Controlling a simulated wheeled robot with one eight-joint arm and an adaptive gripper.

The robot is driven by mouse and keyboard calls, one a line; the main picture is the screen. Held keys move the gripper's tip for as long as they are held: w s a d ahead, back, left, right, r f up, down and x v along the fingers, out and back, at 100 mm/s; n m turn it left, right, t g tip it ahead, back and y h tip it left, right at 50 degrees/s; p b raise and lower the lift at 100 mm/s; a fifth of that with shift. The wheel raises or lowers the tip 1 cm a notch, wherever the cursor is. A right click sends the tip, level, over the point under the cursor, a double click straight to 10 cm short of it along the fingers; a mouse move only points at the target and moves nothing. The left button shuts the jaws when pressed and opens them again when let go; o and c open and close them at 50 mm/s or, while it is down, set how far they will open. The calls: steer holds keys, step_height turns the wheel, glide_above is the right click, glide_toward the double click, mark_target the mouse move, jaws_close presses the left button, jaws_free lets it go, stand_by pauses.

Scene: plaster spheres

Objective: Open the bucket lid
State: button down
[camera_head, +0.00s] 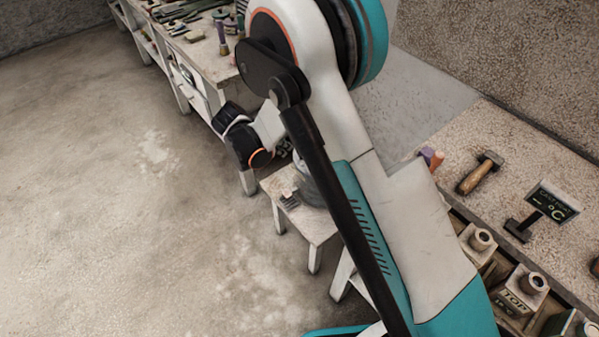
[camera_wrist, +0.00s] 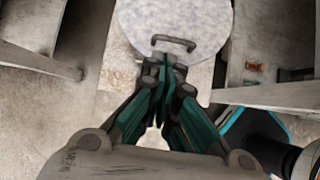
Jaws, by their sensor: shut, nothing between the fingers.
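In the wrist view the bucket lid (camera_wrist: 205,18) is a round, pale, speckled disc at the top of the picture. A dark bar handle (camera_wrist: 175,40) is fixed across it near its lower edge. My gripper (camera_wrist: 168,62) is shut and empty, its fingertips just below the handle in the picture; I cannot tell whether they touch it. In the head view the grey bucket (camera_head: 309,190) stands on a small white stool (camera_head: 292,224), mostly hidden behind my arm. The lid and fingertips are not clear there.
A workbench (camera_head: 205,50) with tools stands at the back. The concrete floor (camera_head: 130,220) at left is clear.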

mark_target(302, 165)
steer(key=b+x, duration=0.1)
steer(key=x, duration=0.2)
steer(key=s+b+x, duration=0.1)
steer(key=x, duration=0.3)
steer(key=f+b+x, duration=0.1)
steer(key=b+x, duration=0.1)
steer(key=x, duration=0.2)
steer(key=shift+s+a, duration=0.4)
steer(key=shift+r, duration=0.1)
